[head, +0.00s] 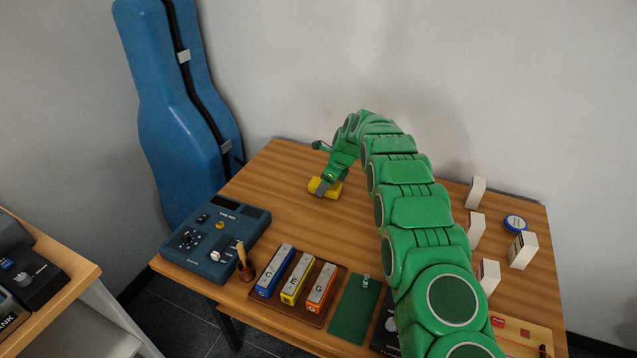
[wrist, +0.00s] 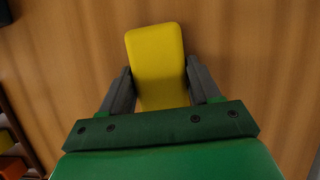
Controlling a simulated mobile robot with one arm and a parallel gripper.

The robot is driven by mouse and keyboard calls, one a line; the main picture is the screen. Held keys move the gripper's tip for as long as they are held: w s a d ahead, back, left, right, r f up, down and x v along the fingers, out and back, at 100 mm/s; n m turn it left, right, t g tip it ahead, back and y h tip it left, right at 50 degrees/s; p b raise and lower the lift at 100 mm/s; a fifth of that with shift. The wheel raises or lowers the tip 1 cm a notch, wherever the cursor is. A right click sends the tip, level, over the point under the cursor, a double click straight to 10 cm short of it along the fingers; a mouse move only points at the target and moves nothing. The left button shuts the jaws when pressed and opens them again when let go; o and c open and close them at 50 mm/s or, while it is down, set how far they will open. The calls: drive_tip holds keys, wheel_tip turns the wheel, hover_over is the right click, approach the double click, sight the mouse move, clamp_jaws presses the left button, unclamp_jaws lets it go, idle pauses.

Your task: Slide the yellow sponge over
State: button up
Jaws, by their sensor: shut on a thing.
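The yellow sponge (head: 331,190) lies on the wooden table toward the back, left of the table's middle. In the wrist view the sponge (wrist: 156,62) is a plain yellow block with rounded corners, its far end sticking out beyond the fingers. My gripper (head: 322,186) is at the sponge, reaching down from above. In the wrist view my gripper's dark fingers (wrist: 160,84) stand on either side of the sponge, shut on it. The green palm bar hides the sponge's near end.
A blue device (head: 225,235), a tray of chime bars (head: 297,287) and a green mat (head: 352,312) line the front. White boxes (head: 474,228) and a round blue tin (head: 515,223) stand at right. The table (head: 285,200) is bare around the sponge. A blue instrument case (head: 175,110) stands beyond the left edge.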

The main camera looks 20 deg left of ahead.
drive_tip(key=d, duration=0.2)
drive_tip(key=shift+d, duration=6.4)
drive_tip(key=o, duration=1.1)
drive_tip(key=shift+r, duration=0.1)
drive_tip(key=v, duration=0.7)
drive_tip(key=shift+r, duration=0.2)
drive_tip(key=shift+d+r, duration=0.1)
drive_tip(key=shift+d, duration=0.1)
